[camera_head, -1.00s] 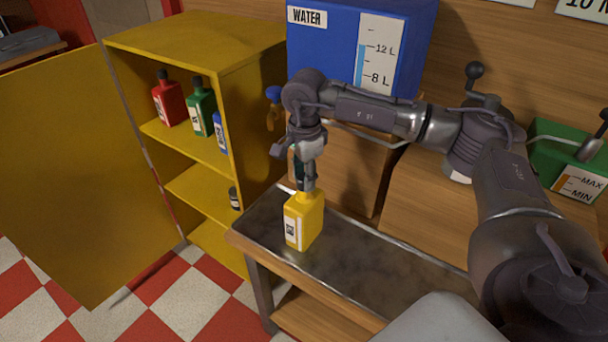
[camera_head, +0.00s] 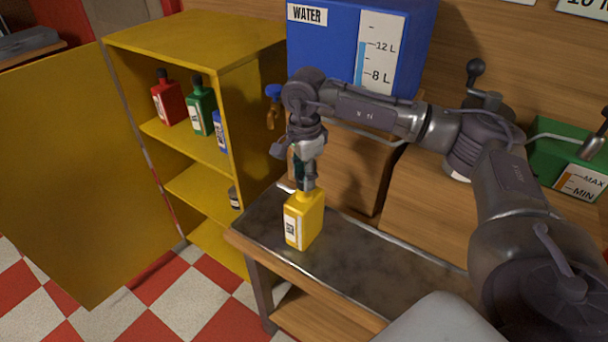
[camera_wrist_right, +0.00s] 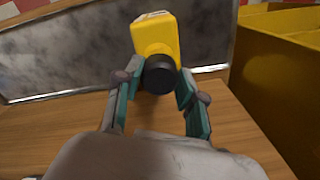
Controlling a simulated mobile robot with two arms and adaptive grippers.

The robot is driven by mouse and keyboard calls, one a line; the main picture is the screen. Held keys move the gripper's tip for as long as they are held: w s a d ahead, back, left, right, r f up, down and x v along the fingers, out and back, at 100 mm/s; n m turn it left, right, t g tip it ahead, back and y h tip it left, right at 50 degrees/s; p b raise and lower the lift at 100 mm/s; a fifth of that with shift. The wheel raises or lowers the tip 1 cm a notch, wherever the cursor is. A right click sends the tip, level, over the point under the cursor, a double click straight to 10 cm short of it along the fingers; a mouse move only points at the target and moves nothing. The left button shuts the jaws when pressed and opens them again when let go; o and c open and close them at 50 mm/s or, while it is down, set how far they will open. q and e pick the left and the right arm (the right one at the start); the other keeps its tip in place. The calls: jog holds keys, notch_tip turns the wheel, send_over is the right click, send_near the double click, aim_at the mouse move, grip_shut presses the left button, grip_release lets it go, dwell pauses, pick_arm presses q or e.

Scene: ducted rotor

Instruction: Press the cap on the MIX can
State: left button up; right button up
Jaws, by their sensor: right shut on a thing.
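The yellow can (camera_head: 305,222) stands upright on the dark metal bench top, with a white label too small to read. My right gripper (camera_head: 307,187) points down over its top. In the right wrist view, a black cap (camera_wrist_right: 160,76) sits at the top of the yellow can (camera_wrist_right: 155,36), between the two fingers of my right gripper, which is shut on it. Whether the cap is fully seated on the neck cannot be told. My left gripper is not in view.
An open yellow cabinet (camera_head: 190,45) at the left holds red (camera_head: 168,100), green (camera_head: 201,108) and blue bottles (camera_head: 220,132). A blue water tank (camera_head: 335,50) stands behind the arm, with a tap on its left side. The bench top (camera_head: 375,265) is clear right of the can.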

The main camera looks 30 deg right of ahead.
dwell(0.3)
jog(key=o, duration=0.8)
jog(key=shift+o, duration=0.2)
jog(key=o, duration=0.5)
jog(key=shift+c, duration=0.2)
jog(key=shift+r+p, duration=2.15)
jog(key=shift+r, duration=1.35)
jog(key=shift+c, duration=0.4)
